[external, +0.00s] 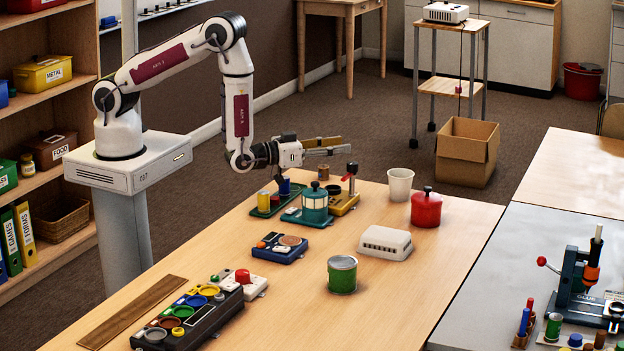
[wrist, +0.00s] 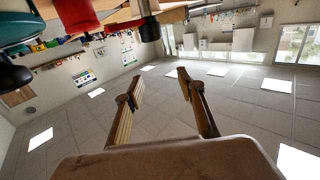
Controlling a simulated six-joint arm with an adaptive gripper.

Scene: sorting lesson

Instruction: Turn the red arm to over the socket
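A small device with a yellow base (external: 343,205) stands at the far part of the table. Which part is the socket I cannot tell for sure. My gripper (external: 340,146) is held level above and behind this device, pointing right, apart from it. Its two fingers are spread and empty, and the wrist view also shows the gripper (wrist: 158,80) with a clear gap. A red shape (wrist: 78,14) shows at the wrist view's top edge; I cannot tell what it is.
A teal canister (external: 315,205) stands close to the left of the device. A white cup (external: 400,186), a red pot (external: 426,209), a white vented box (external: 385,243) and a green can (external: 342,274) stand nearby. The table's right front is clear.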

